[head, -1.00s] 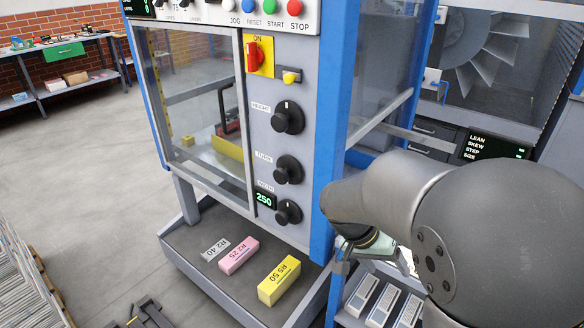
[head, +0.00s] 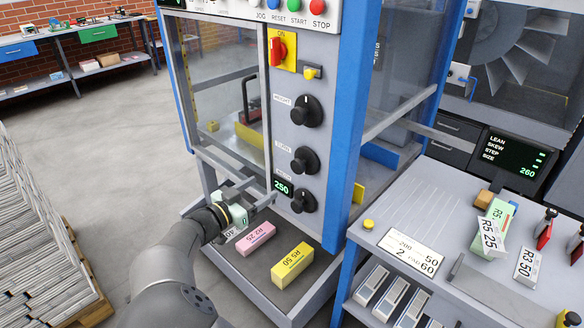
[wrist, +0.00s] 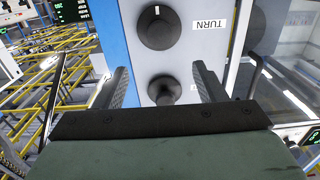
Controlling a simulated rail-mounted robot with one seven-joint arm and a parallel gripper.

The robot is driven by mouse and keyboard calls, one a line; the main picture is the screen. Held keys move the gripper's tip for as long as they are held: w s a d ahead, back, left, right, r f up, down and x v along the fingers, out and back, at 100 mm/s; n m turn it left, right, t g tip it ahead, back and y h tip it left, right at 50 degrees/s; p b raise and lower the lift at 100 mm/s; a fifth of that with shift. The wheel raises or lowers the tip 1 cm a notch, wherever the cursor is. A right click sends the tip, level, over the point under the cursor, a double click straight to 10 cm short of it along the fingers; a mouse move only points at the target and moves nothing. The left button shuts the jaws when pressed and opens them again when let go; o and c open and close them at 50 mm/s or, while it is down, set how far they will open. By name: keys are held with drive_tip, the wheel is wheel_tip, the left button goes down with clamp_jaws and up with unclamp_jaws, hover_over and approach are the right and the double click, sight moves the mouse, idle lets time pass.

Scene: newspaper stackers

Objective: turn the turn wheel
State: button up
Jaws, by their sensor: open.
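The turn wheel (head: 305,160) is a round black knob on the grey panel, the middle one of three, with a TURN label at its upper left. In the wrist view, which is upside down, the knob beside the TURN label (wrist: 158,27) is at the top, beyond my fingertips. My gripper (head: 264,190) is open and empty, in front of the panel, left of and below the turn wheel and apart from it.
The height knob (head: 306,110) is above the turn wheel and another knob (head: 303,201) below, beside a 250 display (head: 283,187). Pink (head: 255,238) and yellow (head: 292,265) blocks lie on the tray below. A blue post (head: 350,130) stands to the right.

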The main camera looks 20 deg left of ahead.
sight(296, 167)
drive_tip(key=p+x, duration=0.2)
drive_tip(key=x, duration=1)
drive_tip(key=shift+w+d, duration=0.2)
drive_tip(key=shift+w, duration=0.2)
drive_tip(key=c, duration=0.9)
